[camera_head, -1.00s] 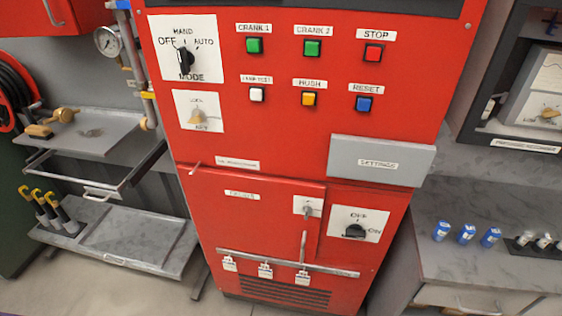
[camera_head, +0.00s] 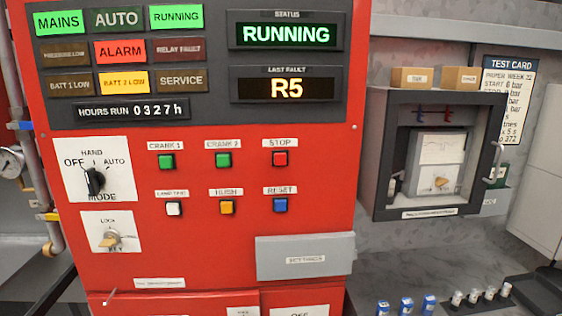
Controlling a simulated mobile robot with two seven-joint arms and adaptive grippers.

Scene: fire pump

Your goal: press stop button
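The red stop button (camera_head: 280,158) is on the front of the red control panel (camera_head: 310,205), under a white STOP label. It is at the right end of the upper button row. Two green crank buttons (camera_head: 166,161) sit left of it, and the blue reset button (camera_head: 280,205) is below it. The status display (camera_head: 285,34) reads RUNNING and the last fault display (camera_head: 286,88) reads R5. The MAINS, RUNNING, ALARM and BATT 2 LOW lamps are lit. Neither of my grippers is in view, and nothing covers the stop button.
A grey settings box (camera_head: 305,257) juts from the panel below the buttons. The black mode knob (camera_head: 95,181) and key lock (camera_head: 108,239) are at left. An open grey recorder cabinet (camera_head: 375,150) stands at right. Small blue items (camera_head: 406,306) are at the lower right.

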